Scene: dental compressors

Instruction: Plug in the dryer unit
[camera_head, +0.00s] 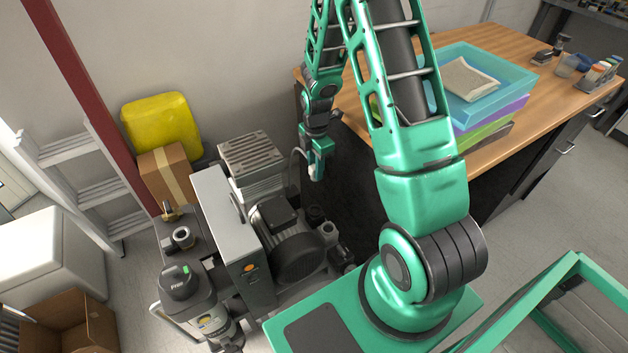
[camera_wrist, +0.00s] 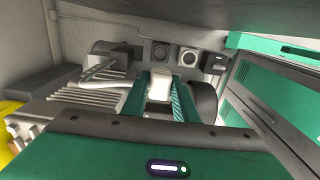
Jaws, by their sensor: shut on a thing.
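My gripper (camera_head: 317,170) points down in the gap between the compressor and the wooden desk. In the wrist view its two green fingers (camera_wrist: 162,92) are shut on a white plug (camera_wrist: 160,84). A white cable (camera_wrist: 100,86) runs left from the plug over a grey finned unit, which looks like the dryer (camera_wrist: 75,105). The finned unit also shows in the head view (camera_head: 250,150), behind the compressor motor. Beyond the plug, low on the wall, are a square socket (camera_wrist: 160,52) and another round-faced socket (camera_wrist: 188,57). The plug appears apart from them.
The compressor (camera_head: 285,235) with its grey cabinet (camera_head: 222,225) stands left of my arm. The wooden desk (camera_head: 515,85) carries stacked trays (camera_head: 485,80). A yellow canister (camera_head: 160,125), cardboard box (camera_head: 165,175) and ladder (camera_head: 85,165) crowd the left. A dark box (camera_wrist: 215,62) sits right of the sockets.

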